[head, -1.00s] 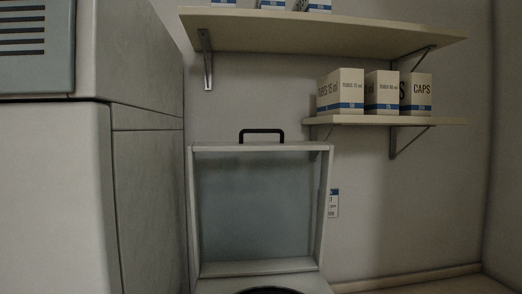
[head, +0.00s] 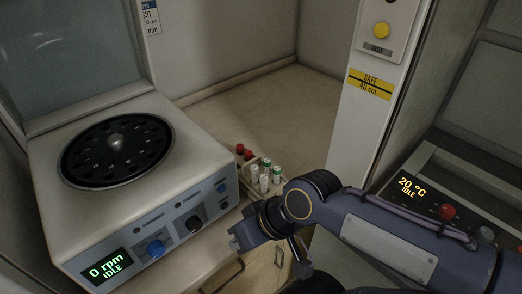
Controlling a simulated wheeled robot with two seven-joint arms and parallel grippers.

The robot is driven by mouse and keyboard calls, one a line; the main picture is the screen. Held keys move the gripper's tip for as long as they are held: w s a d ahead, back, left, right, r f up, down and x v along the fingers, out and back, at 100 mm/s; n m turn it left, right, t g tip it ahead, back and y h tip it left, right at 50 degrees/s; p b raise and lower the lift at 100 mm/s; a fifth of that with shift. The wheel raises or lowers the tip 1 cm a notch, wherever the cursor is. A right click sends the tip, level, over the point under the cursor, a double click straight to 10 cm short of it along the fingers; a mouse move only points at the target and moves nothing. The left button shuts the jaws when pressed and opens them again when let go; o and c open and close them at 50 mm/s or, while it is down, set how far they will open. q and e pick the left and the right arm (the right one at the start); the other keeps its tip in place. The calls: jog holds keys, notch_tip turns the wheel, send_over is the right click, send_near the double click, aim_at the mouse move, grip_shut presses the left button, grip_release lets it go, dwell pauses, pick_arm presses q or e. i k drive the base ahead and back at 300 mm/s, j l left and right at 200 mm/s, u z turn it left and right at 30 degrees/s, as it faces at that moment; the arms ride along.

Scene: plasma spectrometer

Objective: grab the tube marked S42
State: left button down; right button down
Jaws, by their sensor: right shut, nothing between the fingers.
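Several capped tubes stand in a small pale rack (head: 247,184) on the bench, right of the centrifuge. Two have red caps, one red-capped tube (head: 239,149) being at the back left. Others are white with green or white caps, such as a green-capped tube (head: 277,172). The labels are too small to read, so I cannot tell which is S42. My right gripper (head: 236,238) is shut and empty, in front of the rack and apart from the tubes, near the centrifuge's front right corner. My arm hides part of the area right of the rack. My left gripper is not in view.
The centrifuge (head: 205,160) stands at left with its lid up, its display reading 0 rpm IDLE. A white post (head: 360,130) with a yellow button and a "SAFE 40 cm" label rises at right. A unit (head: 408,187) showing 20 °C IDLE sits far right. The bench behind the rack is clear.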

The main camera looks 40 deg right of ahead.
aim_at(276, 178)
jog(key=z, duration=1.7)
jog(key=k+l+u, duration=0.2)
jog(key=l+u, duration=0.15)
jog(key=u, duration=0.15)
jog(key=k+l+u, duration=0.25)
jog(key=u, duration=0.2)
jog(key=i+l, duration=0.2)
jog(key=i, duration=0.25)
